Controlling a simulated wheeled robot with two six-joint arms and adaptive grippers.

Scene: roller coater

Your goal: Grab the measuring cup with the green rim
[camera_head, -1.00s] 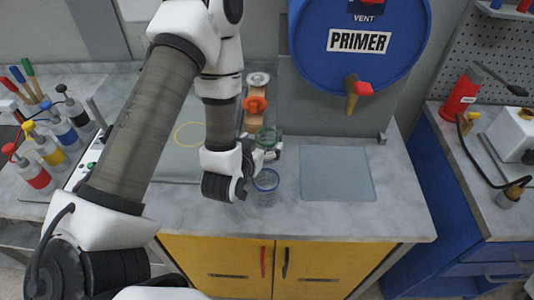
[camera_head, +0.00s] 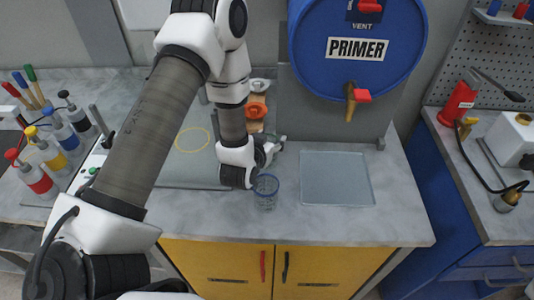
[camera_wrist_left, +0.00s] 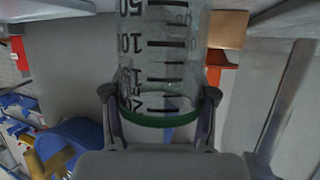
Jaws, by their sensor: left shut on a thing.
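The measuring cup with the green rim (camera_wrist_left: 160,121) is clear with black graduation marks. In the left wrist view it sits between the two fingers of my left gripper (camera_wrist_left: 160,95), which are shut on it near the rim. A clear cup with a blue rim (camera_head: 266,192) stands upright on the counter just in front of my left gripper. My right gripper is not in view.
A blue PRIMER drum (camera_head: 358,75) with a tap (camera_head: 352,95) hangs behind the counter (camera_head: 400,215). A clear square tray (camera_head: 337,180) lies to the right. An orange item (camera_head: 256,106) is behind my gripper. Several colored bottles (camera_head: 55,140) stand at left.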

